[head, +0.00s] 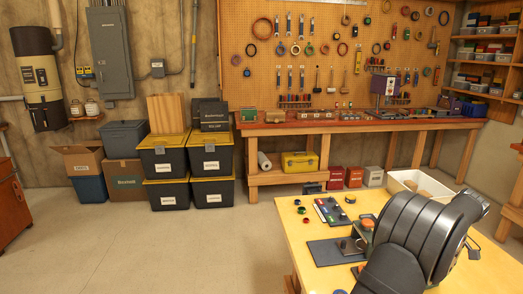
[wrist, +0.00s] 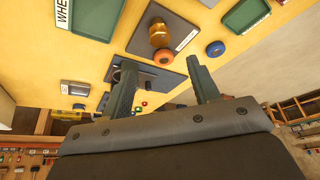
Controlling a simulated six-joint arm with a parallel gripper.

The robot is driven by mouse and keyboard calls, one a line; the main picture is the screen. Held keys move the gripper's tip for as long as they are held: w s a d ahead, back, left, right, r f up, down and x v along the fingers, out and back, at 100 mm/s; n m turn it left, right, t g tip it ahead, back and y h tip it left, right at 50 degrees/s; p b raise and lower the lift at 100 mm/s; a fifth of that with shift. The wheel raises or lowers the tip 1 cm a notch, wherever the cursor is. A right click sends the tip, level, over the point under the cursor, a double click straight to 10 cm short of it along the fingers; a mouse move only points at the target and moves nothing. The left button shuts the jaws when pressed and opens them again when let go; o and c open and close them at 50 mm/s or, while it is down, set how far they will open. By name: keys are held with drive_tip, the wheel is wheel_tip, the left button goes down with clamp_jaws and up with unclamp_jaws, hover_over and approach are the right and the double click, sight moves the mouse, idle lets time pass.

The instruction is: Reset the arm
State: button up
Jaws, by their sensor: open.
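My gripper (wrist: 164,85) shows in the wrist view with its two dark green fingers well apart. Nothing is held between them. The fingers point toward the yellow table (head: 293,235), over a dark plate (wrist: 124,68). In the head view my dark arm covers the right part of the table, and I cannot make out the fingertips there. A brass-coloured knob-like piece (wrist: 159,35) stands on a dark labelled board, beside an orange ring (wrist: 163,57). A blue ring (wrist: 215,48) lies apart from them.
Green trays (wrist: 94,16) sit on the table in the wrist view. Small coloured pieces (head: 301,210) lie near the table's left edge. Stacked black-and-yellow totes (head: 164,160) stand by the wall. The floor at left is clear.

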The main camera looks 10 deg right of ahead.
drive_tip(key=x, duration=1)
drive_tip(key=shift+w+f, duration=0.1)
drive_tip(key=shift+f, duration=0.3)
drive_tip(key=v, duration=1.8)
drive_tip(key=x, duration=1.7)
drive_tip(key=shift+a+f, duration=0.15)
drive_tip(key=shift+f, duration=0.05)
drive_tip(key=shift+w+f+m, duration=0.15)
drive_tip(key=shift+f+m, duration=0.1)
drive_tip(key=shift+m, duration=0.05)
drive_tip(key=m, duration=0.1)
drive_tip(key=m+h, duration=0.1)
drive_tip(key=m, duration=0.1)
drive_tip(key=shift+a+m+t+h, duration=0.2)
drive_tip(key=shift+m+t+h, duration=0.1)
drive_tip(key=shift+t, duration=0.1)
drive_tip(key=m+h, duration=0.1)
drive_tip(key=m, duration=0.4)
drive_tip(key=shift+a+h, duration=0.1)
drive_tip(key=shift+h, duration=0.3)
drive_tip(key=m+h, duration=0.1)
drive_tip(key=m, duration=0.2)
drive_tip(key=shift+a+m, duration=0.1)
drive_tip(key=shift+m, duration=0.3)
drive_tip(key=shift+m+h, duration=0.9)
drive_tip(key=shift+m, duration=1)
